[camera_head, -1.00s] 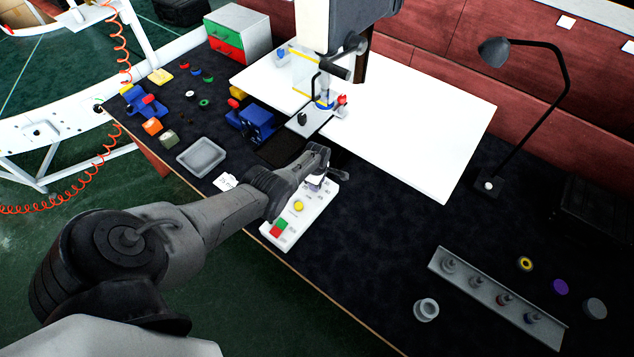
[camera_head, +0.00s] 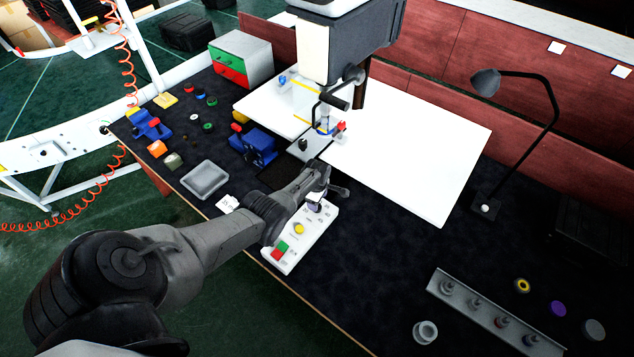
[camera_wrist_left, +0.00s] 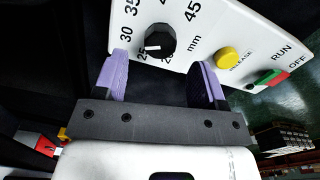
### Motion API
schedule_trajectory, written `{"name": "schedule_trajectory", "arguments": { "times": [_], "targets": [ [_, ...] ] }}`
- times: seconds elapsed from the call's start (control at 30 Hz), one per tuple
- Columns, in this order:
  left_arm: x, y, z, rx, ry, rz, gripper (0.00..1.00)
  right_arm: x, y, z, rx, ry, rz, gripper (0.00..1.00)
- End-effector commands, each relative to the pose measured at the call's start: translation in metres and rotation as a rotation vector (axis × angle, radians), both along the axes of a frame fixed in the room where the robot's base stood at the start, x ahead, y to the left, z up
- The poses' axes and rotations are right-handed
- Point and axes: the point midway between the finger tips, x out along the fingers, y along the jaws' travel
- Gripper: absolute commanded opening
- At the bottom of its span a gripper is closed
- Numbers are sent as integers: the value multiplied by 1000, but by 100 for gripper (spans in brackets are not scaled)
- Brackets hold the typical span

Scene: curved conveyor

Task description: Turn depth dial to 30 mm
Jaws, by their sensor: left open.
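The depth dial (camera_wrist_left: 160,42) is a black round knob with a white pointer mark on a white control panel (camera_head: 300,238). In the left wrist view the mark points left, near the 25 and below the 30; the exact reading is unclear. Numbers from the twenties to 45 and "mm" surround the dial. My left gripper (camera_wrist_left: 160,66) is open, its purple fingers on either side and a little short of the dial, with nothing between them. In the head view the left gripper (camera_head: 317,196) is over the panel's upper end and hides part of it. My right gripper is not in view.
The panel carries a yellow release button (camera_wrist_left: 228,58) and green and red run/off switches (camera_wrist_left: 270,78). A press-like machine (camera_head: 345,50) with a crank stands behind, over a white board (camera_head: 420,150). A grey tray (camera_head: 205,180) lies left; a pin rack (camera_head: 490,315) lies right.

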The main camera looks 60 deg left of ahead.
Motion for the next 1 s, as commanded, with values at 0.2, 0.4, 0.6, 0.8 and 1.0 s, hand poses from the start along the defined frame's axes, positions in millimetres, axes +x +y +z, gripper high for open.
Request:
{"name": "schedule_trajectory", "arguments": {
  "times": [0.2,0.4,0.6,0.8,1.0],
  "targets": [
    [0,-1,50,1,-2,-1,65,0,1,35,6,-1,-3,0],
    [0,0,76,1,-1,0,65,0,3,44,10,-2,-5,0],
    [-1,0,90,0,1,0,65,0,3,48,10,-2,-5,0],
    [-1,0,94,-1,1,0,65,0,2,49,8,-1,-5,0],
    [-1,0,94,-1,1,0,65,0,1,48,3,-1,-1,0]
  ]
}}
